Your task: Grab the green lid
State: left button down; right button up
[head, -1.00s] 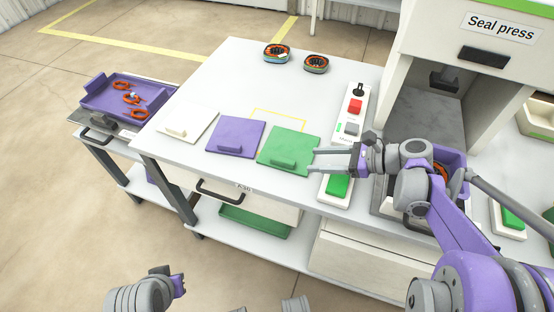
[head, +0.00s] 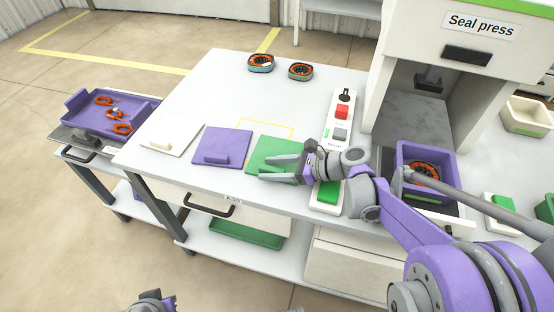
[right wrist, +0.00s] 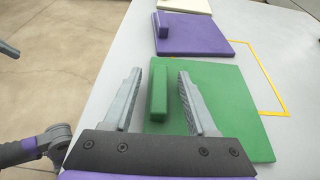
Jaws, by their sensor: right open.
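The green lid (head: 262,146) is a flat square plate lying on the table, at the right end of a row of lids. It carries a raised green handle block (right wrist: 158,94). My right gripper (head: 266,168) is open over the lid. In the right wrist view its two fingers (right wrist: 159,72) stand on either side of the handle, with visible gaps on both sides. Whether the fingertips touch the lid cannot be told. In the head view the fingers and wrist hide part of the lid. Part of my left arm shows at the bottom edge; its fingers do not show.
A purple lid (head: 222,146) and a white lid (head: 174,136) lie to the left. A control strip (head: 342,118) with buttons stands right of the green lid. A purple bin (head: 440,160) sits before the seal press (head: 424,75).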

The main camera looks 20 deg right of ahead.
grip_shut()
dwell(0.5)
